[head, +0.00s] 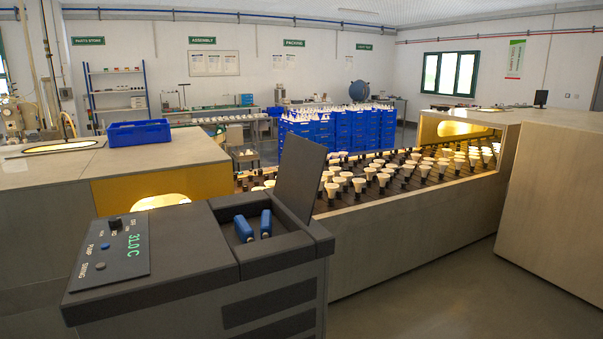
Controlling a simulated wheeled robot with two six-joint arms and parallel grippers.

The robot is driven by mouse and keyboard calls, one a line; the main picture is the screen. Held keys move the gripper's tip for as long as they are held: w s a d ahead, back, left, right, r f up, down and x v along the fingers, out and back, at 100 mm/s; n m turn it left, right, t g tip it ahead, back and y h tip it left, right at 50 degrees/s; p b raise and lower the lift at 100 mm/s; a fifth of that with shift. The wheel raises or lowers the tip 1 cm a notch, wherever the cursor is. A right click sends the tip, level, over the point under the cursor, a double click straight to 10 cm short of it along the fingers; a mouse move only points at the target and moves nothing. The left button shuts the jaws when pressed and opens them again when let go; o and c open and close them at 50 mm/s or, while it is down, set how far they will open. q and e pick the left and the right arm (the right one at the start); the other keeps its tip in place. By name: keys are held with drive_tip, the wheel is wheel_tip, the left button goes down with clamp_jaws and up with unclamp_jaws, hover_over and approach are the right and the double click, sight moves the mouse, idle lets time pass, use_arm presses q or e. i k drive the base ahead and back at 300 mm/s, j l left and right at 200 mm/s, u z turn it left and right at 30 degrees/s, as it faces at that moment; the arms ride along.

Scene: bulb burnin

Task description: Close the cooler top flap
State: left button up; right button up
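The cooler (180,259) stands in front of me, a dark grey box with a control panel (109,253) on its left top showing a green reading. Its top flap (301,178) is open. It stands up steeply from the right side of the opening and leans a little to the right. Neither of my grippers is in the head view.
A conveyor (350,203) with many white bulbs runs behind the cooler into a housing (470,130) at the right. A beige cabinet (110,165) with a blue crate (139,133) stands behind left. Open floor (450,300) lies at the front right.

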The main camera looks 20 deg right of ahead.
sight(302, 165)
drive_tip(key=l+u, duration=0.2)
drive_tip(key=l, duration=0.65)
drive_tip(key=l+u, duration=0.2)
drive_tip(key=l, duration=0.6)
drive_tip(key=k+l+u, duration=0.1)
drive_tip(key=l+u, duration=0.15)
drive_tip(key=l, duration=0.6)
